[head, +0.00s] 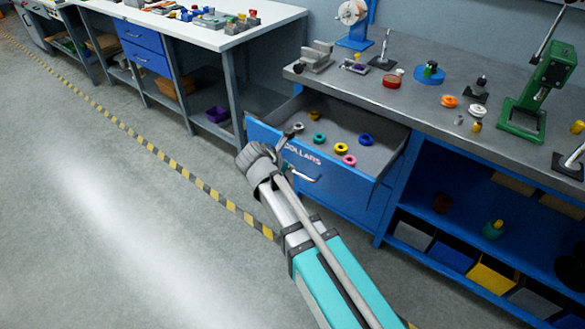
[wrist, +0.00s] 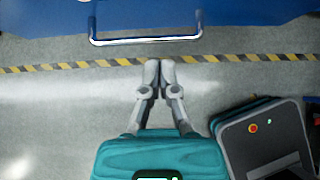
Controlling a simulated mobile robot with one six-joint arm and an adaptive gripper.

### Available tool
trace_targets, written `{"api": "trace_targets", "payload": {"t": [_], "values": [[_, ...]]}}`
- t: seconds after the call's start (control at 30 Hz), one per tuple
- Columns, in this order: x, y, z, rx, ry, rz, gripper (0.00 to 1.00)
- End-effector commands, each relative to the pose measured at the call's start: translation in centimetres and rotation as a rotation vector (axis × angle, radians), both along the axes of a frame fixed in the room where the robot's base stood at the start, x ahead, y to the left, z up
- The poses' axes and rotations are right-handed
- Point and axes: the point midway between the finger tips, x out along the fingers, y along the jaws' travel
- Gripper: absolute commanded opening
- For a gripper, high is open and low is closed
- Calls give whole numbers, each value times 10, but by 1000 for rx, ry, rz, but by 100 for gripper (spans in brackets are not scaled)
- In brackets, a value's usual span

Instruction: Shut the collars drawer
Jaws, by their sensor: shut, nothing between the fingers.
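The collars drawer (head: 345,192) is pulled out of the blue workbench in the head view. Its blue front carries the word COLLARS and a metal bar handle (head: 303,176). Several small coloured rings lie loose on its grey floor. In the wrist view the handle (wrist: 145,40) and the blue drawer front (wrist: 235,13) show at the top. My gripper (wrist: 160,62) is shut and empty, its fingertips just below the handle in the picture, with a small gap of floor showing between. In the head view my wrist partly covers the left part of the drawer front.
The grey benchtop (head: 440,105) above holds a vise (head: 315,56), a green press (head: 535,95) and small parts. Shelves with bins (head: 450,260) stand right of the drawer. A second bench (head: 245,35) stands at left. Open floor (head: 110,210) with a striped line lies in front.

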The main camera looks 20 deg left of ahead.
Motion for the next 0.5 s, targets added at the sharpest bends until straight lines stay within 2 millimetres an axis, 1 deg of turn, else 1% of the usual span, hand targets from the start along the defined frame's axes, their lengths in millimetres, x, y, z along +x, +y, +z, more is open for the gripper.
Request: {"api": "trace_targets", "payload": {"t": [0.5], "values": [[33, -12, -38, 0, 0, -3, 0]]}}
